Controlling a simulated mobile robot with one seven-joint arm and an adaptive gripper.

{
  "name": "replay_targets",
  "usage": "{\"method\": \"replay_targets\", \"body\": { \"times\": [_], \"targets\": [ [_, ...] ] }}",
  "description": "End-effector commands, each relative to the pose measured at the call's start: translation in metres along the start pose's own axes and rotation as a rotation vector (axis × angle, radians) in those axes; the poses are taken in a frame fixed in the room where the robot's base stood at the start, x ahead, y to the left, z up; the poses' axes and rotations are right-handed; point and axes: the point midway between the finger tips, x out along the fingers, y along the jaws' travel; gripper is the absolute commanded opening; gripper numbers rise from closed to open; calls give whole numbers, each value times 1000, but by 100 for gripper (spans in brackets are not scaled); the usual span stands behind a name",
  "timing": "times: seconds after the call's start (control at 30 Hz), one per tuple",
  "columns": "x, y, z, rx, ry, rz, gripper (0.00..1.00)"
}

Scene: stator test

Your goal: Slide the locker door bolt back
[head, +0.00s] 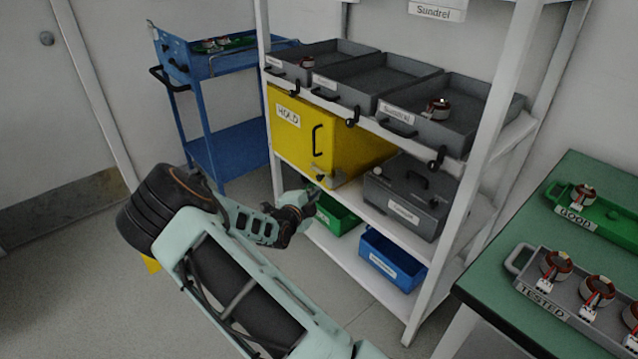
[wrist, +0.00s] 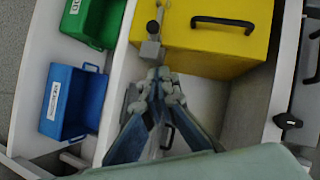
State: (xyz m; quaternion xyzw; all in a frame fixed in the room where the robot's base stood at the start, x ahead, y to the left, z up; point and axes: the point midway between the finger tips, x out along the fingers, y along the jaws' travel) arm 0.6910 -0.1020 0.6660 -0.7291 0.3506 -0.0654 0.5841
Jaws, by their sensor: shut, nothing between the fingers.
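The yellow locker (head: 345,130), labelled HOLD, stands on the middle shelf of the white rack. Its door is shut and has a black handle (head: 316,140). In the wrist view the grey bolt fitting (wrist: 151,48) is at the edge of the yellow locker (wrist: 200,42), just above my fingertips. My gripper (wrist: 158,74) is shut and empty, very close to the bolt. I cannot tell whether it touches it. In the head view my gripper (head: 312,193) is in front of the door's lower edge.
A grey lidded box (head: 405,195) stands right of the locker on the same shelf. A green bin (head: 335,215) and a blue bin (head: 390,262) are on the shelf below. Grey trays (head: 375,80) are above. A rack post (head: 497,100) stands at the right.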

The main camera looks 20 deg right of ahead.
Motion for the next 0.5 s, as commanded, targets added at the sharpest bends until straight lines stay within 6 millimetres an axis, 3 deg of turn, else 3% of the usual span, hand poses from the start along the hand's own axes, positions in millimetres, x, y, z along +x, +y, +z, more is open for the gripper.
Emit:
{"method": "replay_targets", "body": {
  "times": [0.37,0.5],
  "targets": [
    [1,2,2,-10,-3,1,0],
    [10,3,2,-9,-2,1,0]
  ]
}}
